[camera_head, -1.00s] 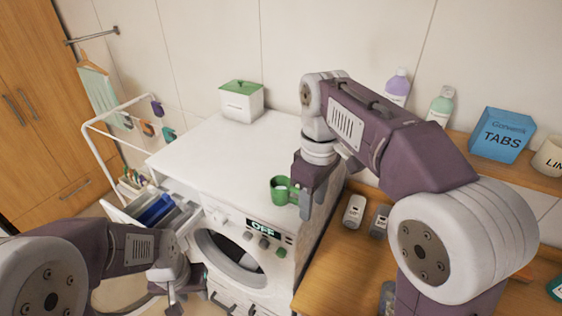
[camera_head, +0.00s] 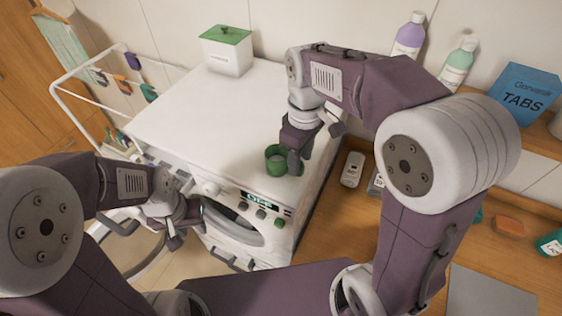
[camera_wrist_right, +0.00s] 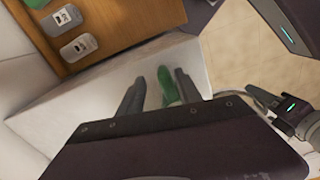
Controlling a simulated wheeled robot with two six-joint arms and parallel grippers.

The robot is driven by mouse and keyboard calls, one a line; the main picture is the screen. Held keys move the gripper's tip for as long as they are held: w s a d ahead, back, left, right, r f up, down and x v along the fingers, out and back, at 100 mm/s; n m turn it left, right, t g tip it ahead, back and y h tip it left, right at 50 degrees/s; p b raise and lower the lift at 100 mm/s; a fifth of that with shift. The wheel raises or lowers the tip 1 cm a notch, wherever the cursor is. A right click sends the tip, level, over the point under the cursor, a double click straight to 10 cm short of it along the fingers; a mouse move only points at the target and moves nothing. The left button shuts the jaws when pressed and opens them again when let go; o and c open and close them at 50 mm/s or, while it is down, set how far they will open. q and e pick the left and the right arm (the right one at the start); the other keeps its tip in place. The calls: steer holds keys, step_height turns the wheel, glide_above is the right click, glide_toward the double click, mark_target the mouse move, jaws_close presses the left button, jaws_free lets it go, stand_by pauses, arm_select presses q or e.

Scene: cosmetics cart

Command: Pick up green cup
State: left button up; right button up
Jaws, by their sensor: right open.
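The green cup (camera_head: 275,162) stands upright on the white washing machine top, near its front right edge. My right gripper (camera_head: 300,157) is open and pointed down at the cup's right side, partly covering it. In the right wrist view a green part of the cup, perhaps its handle (camera_wrist_right: 168,88), shows between the two spread fingers (camera_wrist_right: 157,92). I cannot tell whether the fingers touch it. My left gripper (camera_head: 178,236) is low in front of the washing machine (camera_head: 190,120), left of its round door; its jaw opening is unclear.
A white box with a green lid (camera_head: 228,48) stands at the back of the machine. A white drying rack (camera_head: 75,88) is at the left. The wooden counter (camera_head: 335,215) at the right holds small grey-white items (camera_head: 352,168). Bottles and a blue TABS box (camera_head: 522,95) stand behind.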

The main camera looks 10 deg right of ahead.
steer(key=shift+s+f, duration=0.2)
steer(key=shift+f, duration=0.45)
steer(key=shift+s+f, duration=0.3)
steer(key=shift+s, duration=0.15)
steer(key=shift+w+f, duration=0.1)
steer(key=shift+w, duration=0.25)
jaws_close()
steer(key=shift+s, duration=0.1)
